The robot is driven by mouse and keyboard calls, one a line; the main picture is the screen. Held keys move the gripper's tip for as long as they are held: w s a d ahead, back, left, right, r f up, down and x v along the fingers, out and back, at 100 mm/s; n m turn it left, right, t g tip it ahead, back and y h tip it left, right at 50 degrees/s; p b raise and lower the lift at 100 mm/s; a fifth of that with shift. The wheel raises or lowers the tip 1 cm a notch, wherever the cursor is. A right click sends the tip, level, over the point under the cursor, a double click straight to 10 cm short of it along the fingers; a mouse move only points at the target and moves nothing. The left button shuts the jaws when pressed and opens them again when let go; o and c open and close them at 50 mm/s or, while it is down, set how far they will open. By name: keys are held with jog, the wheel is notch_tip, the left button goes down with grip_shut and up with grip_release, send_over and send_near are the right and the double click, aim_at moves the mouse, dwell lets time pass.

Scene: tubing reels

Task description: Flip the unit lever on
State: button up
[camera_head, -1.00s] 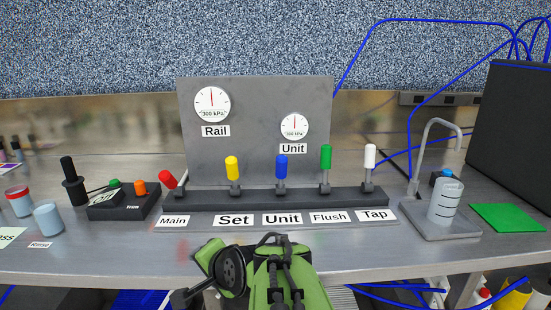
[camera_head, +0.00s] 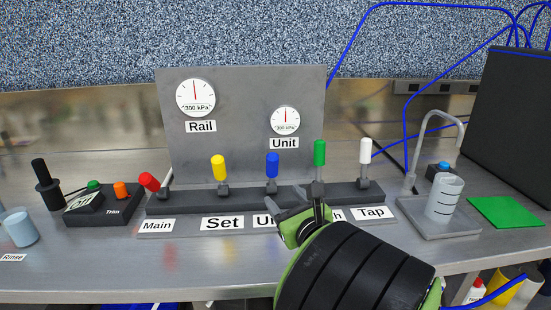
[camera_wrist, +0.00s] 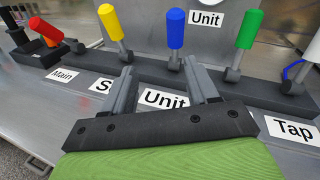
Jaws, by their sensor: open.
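The unit lever has a blue handle (camera_head: 272,165) and stands about upright on the dark lever rail behind the Unit label (camera_wrist: 165,98). My gripper (camera_head: 302,205) is low in front of the rail, to the right of the blue lever in the head view, and partly covers the Unit and Flush labels. In the wrist view my gripper (camera_wrist: 158,74) is open and empty, its two fingers apart and pointing toward the rail. The blue handle (camera_wrist: 175,30) rises beyond the fingertips, nearer the right finger; I see no clear contact.
On the same rail (camera_head: 205,202) stand the tilted red lever (camera_head: 149,182), yellow lever (camera_head: 219,167), green lever (camera_head: 319,153) and white lever (camera_head: 366,151). A Unit gauge (camera_head: 285,119) and a Rail gauge (camera_head: 196,97) are on the panel behind. A cylinder (camera_head: 445,197) stands right.

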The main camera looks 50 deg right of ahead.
jog(key=s+d+r+m+h, duration=0.1)
jog(key=s+m, duration=0.1)
jog(key=p, duration=1)
send_near(274, 166)
jog(key=w+d+r, duration=0.1)
jog(key=w+d, duration=0.1)
jog(key=w, duration=0.1)
jog(key=shift+w+d+f+p, duration=0.1)
jog(key=shift+w+f+p, duration=0.2)
jog(key=shift+p, duration=0.7)
jog(key=p+x, duration=0.4)
jog(key=x, duration=0.3)
jog(key=shift+d, duration=0.15)
jog(key=shift+w+d+f, duration=0.15)
jog(key=shift+w+d, duration=0.05)
jog(key=shift+w, duration=0.05)
grip_shut()
